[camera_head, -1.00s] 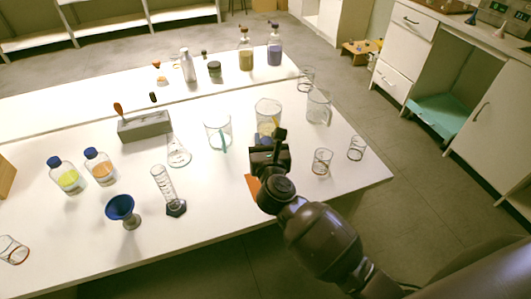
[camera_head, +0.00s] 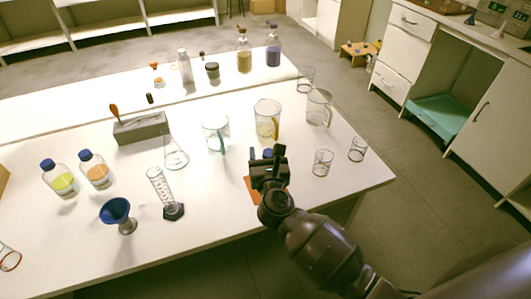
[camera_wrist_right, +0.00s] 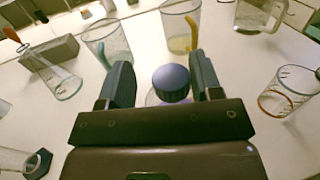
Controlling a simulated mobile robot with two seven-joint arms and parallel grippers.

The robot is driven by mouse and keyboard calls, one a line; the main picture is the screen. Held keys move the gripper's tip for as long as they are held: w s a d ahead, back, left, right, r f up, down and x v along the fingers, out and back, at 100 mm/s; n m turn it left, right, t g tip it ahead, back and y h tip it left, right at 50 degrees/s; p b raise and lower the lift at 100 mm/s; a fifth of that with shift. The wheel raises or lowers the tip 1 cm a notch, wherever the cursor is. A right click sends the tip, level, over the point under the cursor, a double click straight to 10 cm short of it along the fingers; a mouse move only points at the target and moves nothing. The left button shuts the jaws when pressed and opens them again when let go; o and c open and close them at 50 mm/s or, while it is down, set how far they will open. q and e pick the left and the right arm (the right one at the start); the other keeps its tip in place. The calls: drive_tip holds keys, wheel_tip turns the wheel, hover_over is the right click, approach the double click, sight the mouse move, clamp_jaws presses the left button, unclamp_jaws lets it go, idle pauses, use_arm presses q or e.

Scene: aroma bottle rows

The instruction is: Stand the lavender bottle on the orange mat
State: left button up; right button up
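The orange mat (camera_head: 252,190) lies near the front edge of the white table, partly hidden under my right gripper (camera_head: 267,156). A bottle with a blue-violet cap (camera_wrist_right: 171,82) stands between the right gripper's fingers in the right wrist view. A bit of its pale lavender body (camera_wrist_right: 153,98) shows below the cap. Gaps show between the cap and both fingers, so the gripper looks open around the bottle. The bottle's base is hidden by the gripper, so I cannot see its contact with the mat. My left gripper is out of view.
Beakers (camera_head: 267,118) (camera_head: 215,132) stand beyond the gripper, and small glasses (camera_head: 322,163) to its right. A graduated cylinder (camera_head: 163,190) and a blue funnel (camera_head: 117,213) are left. A purple bottle (camera_head: 273,54) stands at the back.

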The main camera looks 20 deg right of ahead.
drive_tip(key=shift+r, duration=0.2)
drive_tip(key=s+f+n+t+y, duration=0.15)
drive_tip(key=s+n+y, duration=0.25)
drive_tip(key=s+n, duration=1.2)
drive_tip(key=s+d+f+n+g, duration=0.4)
drive_tip(key=f+n, duration=0.3)
drive_tip(key=n, duration=0.4)
drive_tip(key=s+d+f+n+g, duration=0.4)
drive_tip(key=s+d+f+n, duration=0.2)
drive_tip(key=n, duration=0.6)
drive_tip(key=shift+s+d+f+h, duration=0.25)
drive_tip(key=shift+s+f+h, duration=0.05)
drive_tip(key=shift+s+f, duration=0.3)
